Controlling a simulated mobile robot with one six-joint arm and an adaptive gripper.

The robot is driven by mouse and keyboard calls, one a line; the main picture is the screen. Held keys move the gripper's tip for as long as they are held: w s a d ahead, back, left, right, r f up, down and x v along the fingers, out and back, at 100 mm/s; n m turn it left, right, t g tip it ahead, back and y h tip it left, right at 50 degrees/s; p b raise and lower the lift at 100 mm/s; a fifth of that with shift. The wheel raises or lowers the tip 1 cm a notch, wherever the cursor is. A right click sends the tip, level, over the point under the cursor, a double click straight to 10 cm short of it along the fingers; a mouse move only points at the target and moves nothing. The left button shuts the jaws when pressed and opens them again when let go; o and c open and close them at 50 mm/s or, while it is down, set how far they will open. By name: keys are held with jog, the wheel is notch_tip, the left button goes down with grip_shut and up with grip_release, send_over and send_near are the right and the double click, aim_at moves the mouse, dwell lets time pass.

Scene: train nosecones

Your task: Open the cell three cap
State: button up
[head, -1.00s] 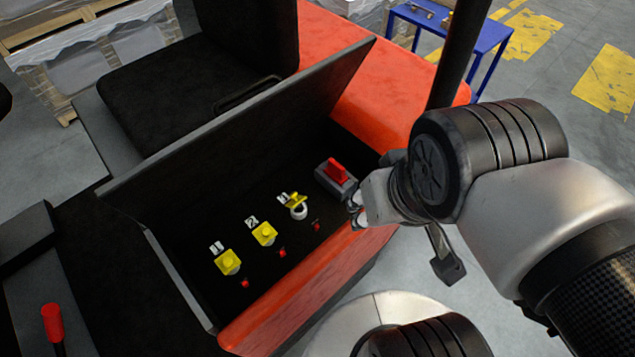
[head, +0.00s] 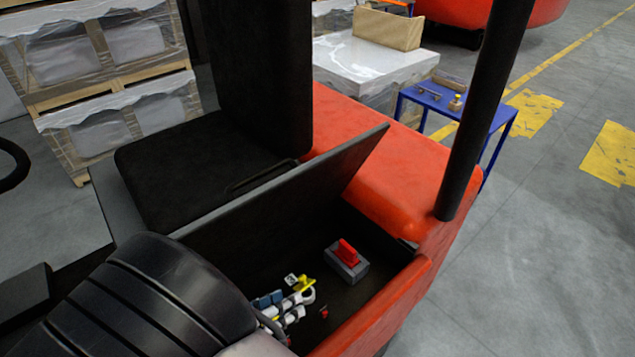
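The cell three cap (head: 305,283) is a small yellow piece in the open black compartment (head: 345,215) of the red vehicle. It looks tipped up, with a white ring-shaped filler neck (head: 307,297) showing beside it. A small white label (head: 291,280) is just left of the cap. My gripper (head: 278,307) reaches in from the lower left, close beside the neck and cap. I cannot tell whether it touches them, or how far its fingers are apart. The other two yellow caps are hidden behind my arm.
A red switch on a grey block (head: 346,262) stands right of the cap. The raised lid (head: 285,190) borders the compartment behind, and the red wall (head: 375,308) in front. A black post (head: 485,110) rises at right. A blue table (head: 455,103) stands farther back.

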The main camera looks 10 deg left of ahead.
jog(key=s+a+f+n+t+y, duration=0.1)
jog(key=s+a+f+t+y, duration=0.15)
jog(key=a+f, duration=0.3)
jog(key=b, duration=0.3)
send_near(299, 280)
jog(key=shift+t, duration=0.25)
jog(key=x, duration=0.8)
jog(key=shift+d+f, duration=0.1)
jog(key=shift+f, duration=0.15)
jog(key=c, duration=0.9)
